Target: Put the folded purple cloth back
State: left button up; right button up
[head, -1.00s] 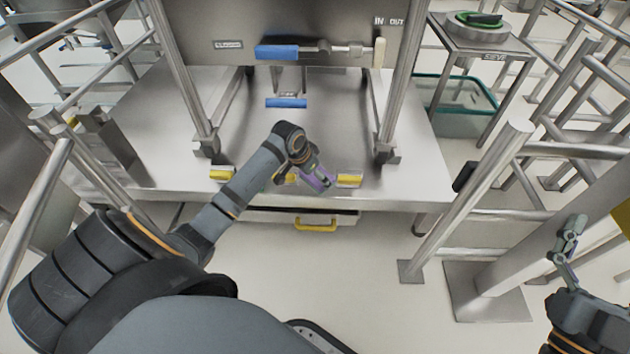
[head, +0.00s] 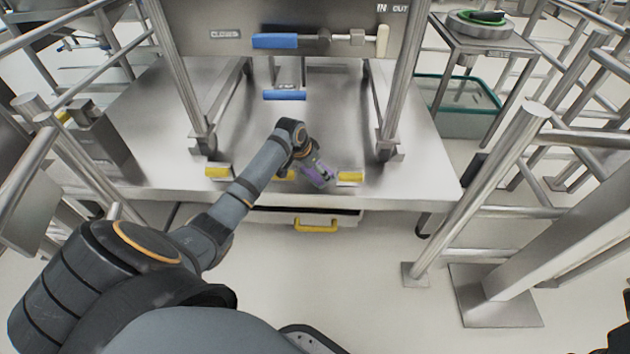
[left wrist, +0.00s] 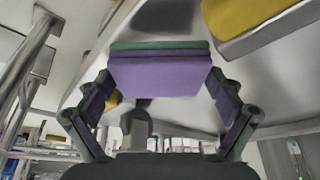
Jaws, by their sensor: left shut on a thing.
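The folded purple cloth (left wrist: 160,77) is a flat block with a green layer along its upper edge in the left wrist view. My left gripper (left wrist: 160,90) is shut on it, with one finger at each side. In the head view the left gripper (head: 321,177) and the purple of the cloth (head: 318,168) are small, over the front edge of the steel platform (head: 410,185), between two yellow blocks. I cannot tell whether the cloth touches the platform. My right gripper is out of view.
A yellow-handled drawer (head: 316,225) is under the platform's front edge. Yellow blocks stand left (head: 218,172) and right (head: 350,177) of the gripper. Steel frame legs (head: 388,140) rise behind. A steel railing post (head: 480,190) stands at right. The floor in front is clear.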

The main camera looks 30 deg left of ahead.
aim_at(315, 177)
pick_arm(q)
jog(key=f+b, duration=0.3)
jog(key=f, duration=0.1)
jog(key=shift+w+a, duration=0.2)
jog(key=shift+w, duration=0.1)
jog(key=shift+f, duration=0.1)
jog(key=shift+r, duration=0.2)
jog(key=o, duration=0.8)
jog(key=shift+f, duration=0.1)
jog(key=shift+o, duration=0.2)
